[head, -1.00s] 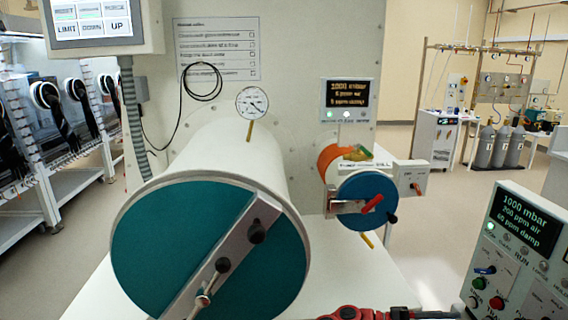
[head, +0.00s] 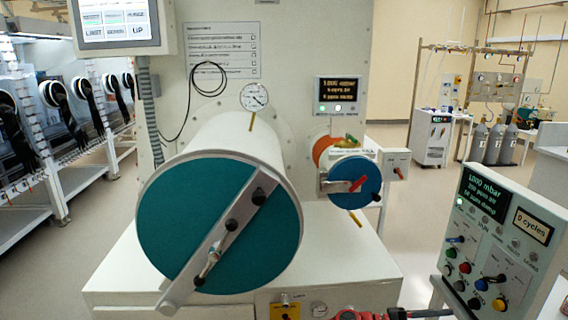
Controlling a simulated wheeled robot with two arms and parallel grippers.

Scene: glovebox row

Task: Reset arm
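My grippers do not clearly show in the head view. Only a red and dark piece of my own arm (head: 385,315) shows at the bottom edge, right of centre, and no fingertips can be made out. The large antechamber (head: 170,230) has its round teal door shut, with a grey bar across it. The small antechamber (head: 368,180) on the right has a round blue door with a red handle, and it looks shut.
A control box (head: 490,250) with a display and coloured buttons stands at the right. A touch panel (head: 115,22) hangs at the upper left. Gloveboxes (head: 60,130) line the left side. Open floor lies to the left and behind the control box.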

